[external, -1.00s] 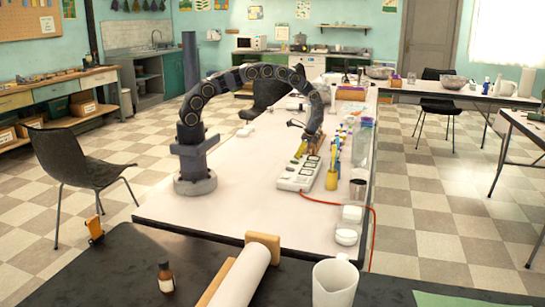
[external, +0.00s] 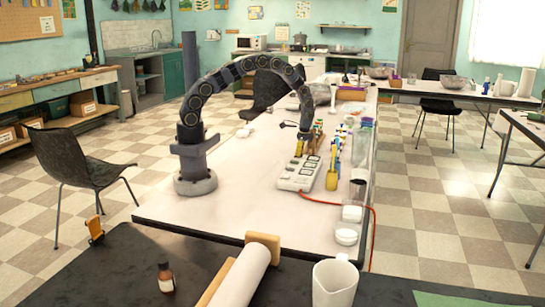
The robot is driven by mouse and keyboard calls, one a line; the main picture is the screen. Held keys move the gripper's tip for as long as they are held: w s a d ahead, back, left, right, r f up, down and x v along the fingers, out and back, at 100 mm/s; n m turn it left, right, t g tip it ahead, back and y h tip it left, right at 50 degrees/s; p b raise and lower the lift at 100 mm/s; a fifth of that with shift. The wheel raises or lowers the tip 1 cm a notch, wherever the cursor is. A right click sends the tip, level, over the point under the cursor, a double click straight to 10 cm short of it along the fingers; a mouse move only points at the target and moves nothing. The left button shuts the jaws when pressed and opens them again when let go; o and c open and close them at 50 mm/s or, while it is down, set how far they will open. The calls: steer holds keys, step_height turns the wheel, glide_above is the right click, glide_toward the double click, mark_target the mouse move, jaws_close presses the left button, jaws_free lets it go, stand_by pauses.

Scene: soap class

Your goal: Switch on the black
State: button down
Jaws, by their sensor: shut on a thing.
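A long white power strip (external: 292,183) with several switches or sockets lies on the white table, with a red cable leading off its near end.
A yellow bottle (external: 333,170) stands close to the right of the strip. Several small bottles crowd behind. The table (external: 240,205) is clear on the left.

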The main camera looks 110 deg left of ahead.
steer(key=shift+f, duration=0.1)
stand_by(0.3)
steer(key=c, duration=0.8)
jaws_free()
steer(key=shift+c, duration=0.2)
step_height(320, 180, up, 12)
steer(key=w, duration=0.1)
steer(key=shift+w, duration=0.25)
